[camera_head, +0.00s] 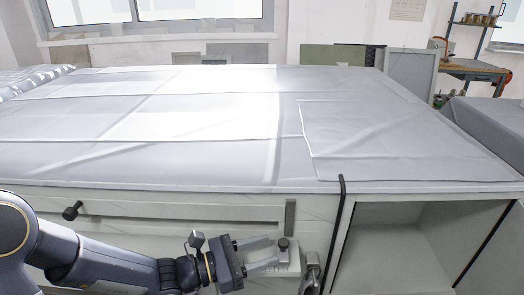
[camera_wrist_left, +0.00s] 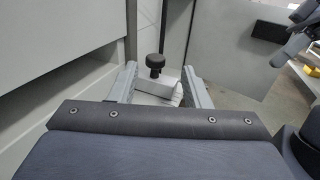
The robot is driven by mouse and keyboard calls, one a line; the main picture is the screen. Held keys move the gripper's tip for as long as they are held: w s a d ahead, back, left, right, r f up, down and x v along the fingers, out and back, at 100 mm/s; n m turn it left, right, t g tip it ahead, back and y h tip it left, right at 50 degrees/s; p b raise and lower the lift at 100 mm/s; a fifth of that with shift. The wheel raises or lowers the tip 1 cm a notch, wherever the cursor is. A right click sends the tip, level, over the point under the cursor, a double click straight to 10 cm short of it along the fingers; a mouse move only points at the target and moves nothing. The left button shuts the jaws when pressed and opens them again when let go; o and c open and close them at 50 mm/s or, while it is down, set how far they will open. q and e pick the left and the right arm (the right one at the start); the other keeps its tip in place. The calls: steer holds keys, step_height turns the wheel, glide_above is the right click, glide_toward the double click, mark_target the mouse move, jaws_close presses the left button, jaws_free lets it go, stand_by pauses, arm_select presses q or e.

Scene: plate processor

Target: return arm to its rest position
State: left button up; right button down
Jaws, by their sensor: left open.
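My left gripper (camera_head: 284,254) is in front of the white cabinet, pointing right, with its two grey fingers open. A light block with a black knob (camera_head: 283,244) shows at the fingertips. In the left wrist view, the open fingers of my left gripper (camera_wrist_left: 160,88) stand either side of the black knob (camera_wrist_left: 155,63) and its pale block (camera_wrist_left: 157,82). I cannot tell whether the fingers touch the block.
The large cabinet top (camera_head: 215,155) is covered with pale sheets and spans the view. A drawer front with another black knob (camera_head: 72,210) is at left. An open compartment (camera_head: 395,245) is at lower right. A workbench (camera_head: 470,68) stands far right.

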arm_select(q)
steer(key=s+a+r+m+g+y+p, duration=0.2)
steer(key=s+a+r+m, duration=0.15)
steer(key=s+m, duration=0.25)
steer(key=s+a+r+m+g+y+p, duration=0.2)
steer(key=s+r+m+g, duration=0.15)
steer(key=s+m, duration=0.3)
steer(key=s+a+m+t+y+p, duration=0.2)
steer(key=a+m+y, duration=0.2)
steer(key=a, duration=0.3)
steer(key=s+a+m+t+y+p, duration=0.2)
steer(key=s+a+m+t+y, duration=0.1)
steer(key=a, duration=0.4)
steer(key=shift+s+a+r+m+y, duration=0.35)
steer(key=shift+r+m+y, duration=0.1)
steer(key=shift+y, duration=0.55)
